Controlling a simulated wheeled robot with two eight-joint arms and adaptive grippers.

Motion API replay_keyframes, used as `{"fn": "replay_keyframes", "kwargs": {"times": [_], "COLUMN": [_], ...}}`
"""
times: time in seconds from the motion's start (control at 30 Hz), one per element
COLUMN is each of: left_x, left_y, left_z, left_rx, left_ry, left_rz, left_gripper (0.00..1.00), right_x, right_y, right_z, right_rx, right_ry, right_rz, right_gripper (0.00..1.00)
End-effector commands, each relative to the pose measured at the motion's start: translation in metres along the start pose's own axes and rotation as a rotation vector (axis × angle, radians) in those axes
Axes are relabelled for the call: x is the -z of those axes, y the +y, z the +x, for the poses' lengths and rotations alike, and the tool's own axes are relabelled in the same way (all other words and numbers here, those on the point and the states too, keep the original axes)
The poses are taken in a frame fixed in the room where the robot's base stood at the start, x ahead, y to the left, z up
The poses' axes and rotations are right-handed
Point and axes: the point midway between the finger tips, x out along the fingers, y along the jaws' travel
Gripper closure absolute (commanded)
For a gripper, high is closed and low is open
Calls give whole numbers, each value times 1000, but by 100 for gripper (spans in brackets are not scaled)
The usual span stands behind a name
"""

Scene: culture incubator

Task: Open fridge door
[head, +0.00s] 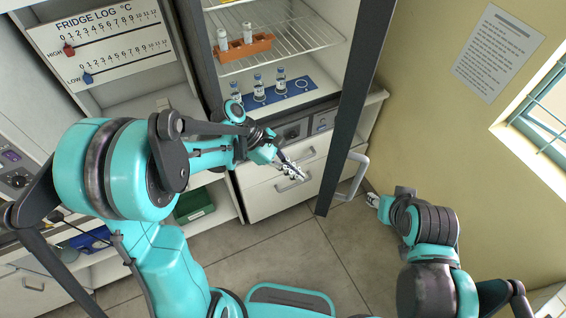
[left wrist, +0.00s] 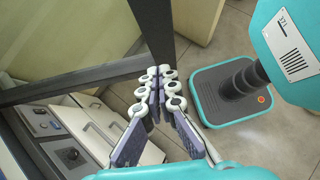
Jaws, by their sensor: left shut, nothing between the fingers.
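The fridge door (head: 350,110) stands swung open, seen nearly edge-on in the head view as a dark frame. Its pale handle (head: 355,178) is on the right side, low down. The fridge interior (head: 290,50) is exposed to the left of the door. My left gripper (head: 291,172) is shut and empty, left of the door's lower part, in front of the drawers. In the left wrist view its fingers (left wrist: 161,88) are together, near the dark door frame (left wrist: 90,75). My right gripper (head: 373,200) is right of the handle, apart from it; its jaws are too small to judge.
Inside the fridge are an orange rack (head: 245,49) with vials and a blue mat (head: 290,93) with several vials. Drawers (head: 262,196) lie below. A yellow wall (head: 450,130) bounds the right side. The tiled floor (head: 300,250) is open in front.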

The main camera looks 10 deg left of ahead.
Motion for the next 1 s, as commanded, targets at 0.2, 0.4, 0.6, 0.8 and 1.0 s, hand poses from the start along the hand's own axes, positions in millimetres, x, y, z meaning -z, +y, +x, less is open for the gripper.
{"fn": "replay_keyframes", "kwargs": {"times": [0.2, 0.4, 0.6, 0.8, 1.0], "left_x": [-22, -28, -28, -30, -45], "left_y": [0, 0, 0, 0, 2], "left_z": [22, 28, 29, 30, 46], "left_rx": [1, -1, -1, -3, -27], "left_ry": [1, 1, 1, 1, 1], "left_rz": [2, 1, 0, -2, -25], "left_gripper": [100, 100, 100, 100, 100], "right_x": [1, 1, 1, 0, -1], "right_y": [0, 0, 0, 0, 0], "right_z": [-1, -1, -1, -1, 1], "right_rx": [0, 0, 0, 0, 0], "right_ry": [0, 0, 0, 0, 0], "right_rz": [0, 0, 0, 0, 0], "right_gripper": [60, 60, 60, 60, 60]}}
